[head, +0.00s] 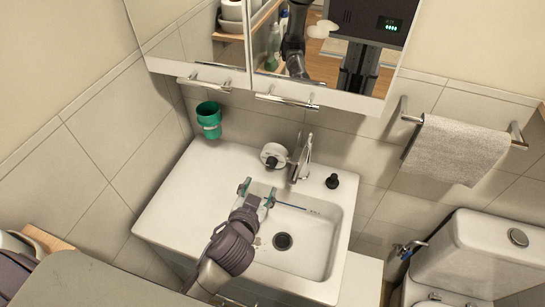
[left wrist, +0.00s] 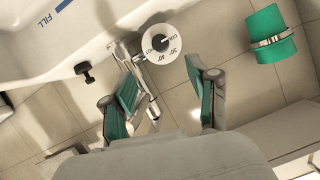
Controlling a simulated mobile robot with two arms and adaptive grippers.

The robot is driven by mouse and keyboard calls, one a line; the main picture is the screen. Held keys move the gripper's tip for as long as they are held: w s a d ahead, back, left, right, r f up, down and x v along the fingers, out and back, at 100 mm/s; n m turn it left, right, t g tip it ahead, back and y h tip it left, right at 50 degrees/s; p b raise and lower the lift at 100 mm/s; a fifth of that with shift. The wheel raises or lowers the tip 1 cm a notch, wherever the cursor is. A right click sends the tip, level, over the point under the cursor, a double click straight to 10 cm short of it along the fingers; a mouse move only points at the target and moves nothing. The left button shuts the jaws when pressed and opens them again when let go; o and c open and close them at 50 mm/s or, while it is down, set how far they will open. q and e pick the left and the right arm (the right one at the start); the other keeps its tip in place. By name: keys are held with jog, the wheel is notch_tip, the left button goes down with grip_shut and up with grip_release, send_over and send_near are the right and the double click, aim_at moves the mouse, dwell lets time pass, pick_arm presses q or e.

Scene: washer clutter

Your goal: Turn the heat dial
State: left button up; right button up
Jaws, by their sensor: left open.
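The heat dial (head: 273,155) is a round white knob with a dark centre, behind the sink basin and left of the chrome faucet (head: 300,158). In the left wrist view the dial (left wrist: 160,43) shows dark markings around its face. My left gripper (head: 257,192) has its green-padded fingers spread over the left rear part of the basin, in front of the dial and apart from it. In the left wrist view the dial appears beyond the gap of the empty open gripper (left wrist: 166,80). My right gripper is not in view.
A green cup (head: 209,119) hangs on the wall left of the dial. A black knob (head: 332,181) stands right of the faucet. The white basin (head: 322,252) has a dark drain. A mirror cabinet (head: 198,66) hangs above; a towel (head: 455,150) and toilet are at right.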

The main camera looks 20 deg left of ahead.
aim_at(271, 165)
pick_arm(q)
jog(key=p+x, duration=0.1)
jog(key=x, duration=1)
jog(key=shift+w+p, duration=0.15)
jog(key=shift+p, duration=0.2)
jog(key=shift+w+f, duration=0.25)
jog(key=shift+w, duration=0.2)
jog(key=shift+c, duration=0.9)
grip_shut()
jog(key=shift+f, duration=0.1)
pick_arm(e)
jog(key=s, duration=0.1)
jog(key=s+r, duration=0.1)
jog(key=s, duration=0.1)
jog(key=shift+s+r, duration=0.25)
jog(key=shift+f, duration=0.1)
